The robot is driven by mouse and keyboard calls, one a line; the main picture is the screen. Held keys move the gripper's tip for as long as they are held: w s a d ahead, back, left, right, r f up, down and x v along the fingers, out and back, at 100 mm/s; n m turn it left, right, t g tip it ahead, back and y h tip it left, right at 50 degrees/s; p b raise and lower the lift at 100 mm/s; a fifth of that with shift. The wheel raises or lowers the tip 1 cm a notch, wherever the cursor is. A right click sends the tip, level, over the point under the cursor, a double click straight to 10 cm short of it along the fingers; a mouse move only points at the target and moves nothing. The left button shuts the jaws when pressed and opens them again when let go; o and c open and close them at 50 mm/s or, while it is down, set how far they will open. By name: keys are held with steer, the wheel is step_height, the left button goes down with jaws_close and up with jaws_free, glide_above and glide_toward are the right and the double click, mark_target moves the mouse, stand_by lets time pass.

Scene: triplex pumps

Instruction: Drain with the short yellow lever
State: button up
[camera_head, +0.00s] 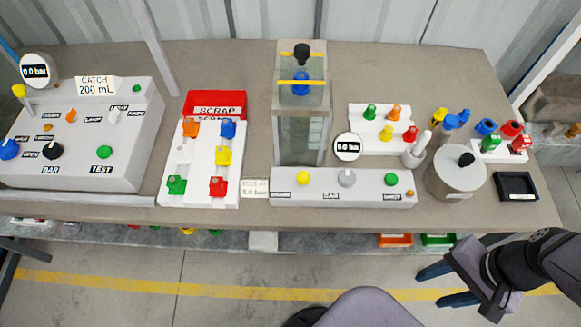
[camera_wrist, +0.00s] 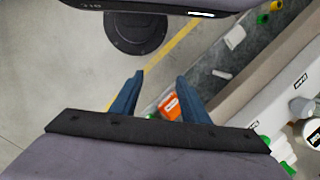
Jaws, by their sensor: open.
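A short lever with a yellow knob (camera_head: 19,90) stands up at the left end of the grey left console (camera_head: 125,160). The console carries small labels, a black knob (camera_head: 52,151), a blue knob (camera_head: 8,149) and a green button (camera_head: 104,152). A round gauge (camera_head: 35,71) above it reads 0.0 bar. My gripper (camera_head: 436,287) is at the lower right, in front of the bench and far from the lever. In the wrist view its blue fingers (camera_wrist: 160,80) are apart with nothing held between them. The yellow lever is not in the wrist view.
A clear tank (camera_head: 300,140) stands mid-bench behind a panel with a yellow knob (camera_head: 303,178). A red scrap bin (camera_head: 214,104), a white board of coloured parts (camera_head: 205,160) and a grey cylinder (camera_head: 455,183) share the bench. Open floor lies in front.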

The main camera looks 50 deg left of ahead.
steer(key=s+a+r+m+g+y+p, duration=0.2)
steer(key=s+a+g+y, duration=0.15)
steer(key=a, duration=0.45)
steer(key=m+g+y+b, duration=0.1)
steer(key=m+g+y, duration=0.1)
steer(key=m+y, duration=0.45)
glide_toward(307, 181)
steer(key=s+f+n+y, duration=0.2)
steer(key=s, duration=0.4)
steer(key=a+m+y, duration=0.1)
steer(key=w+a+f+m+t+y+b, duration=0.1)
steer(key=a, duration=0.1)
steer(key=w+a+m+t+y, duration=0.1)
steer(key=a, duration=0.1)
steer(key=shift+a+f+m+b, duration=0.2)
steer(key=shift+m+b, duration=0.05)
steer(key=shift+b, duration=0.15)
steer(key=shift+a+f, duration=0.15)
steer(key=shift+a, duration=0.15)
steer(key=shift+a, duration=0.1)
steer(key=p+x, duration=0.1)
steer(key=x, duration=0.4)
steer(key=shift+p, duration=0.35)
steer(key=shift+x, duration=1.05)
steer(key=shift+w, duration=0.1)
steer(key=shift+c, duration=0.4)
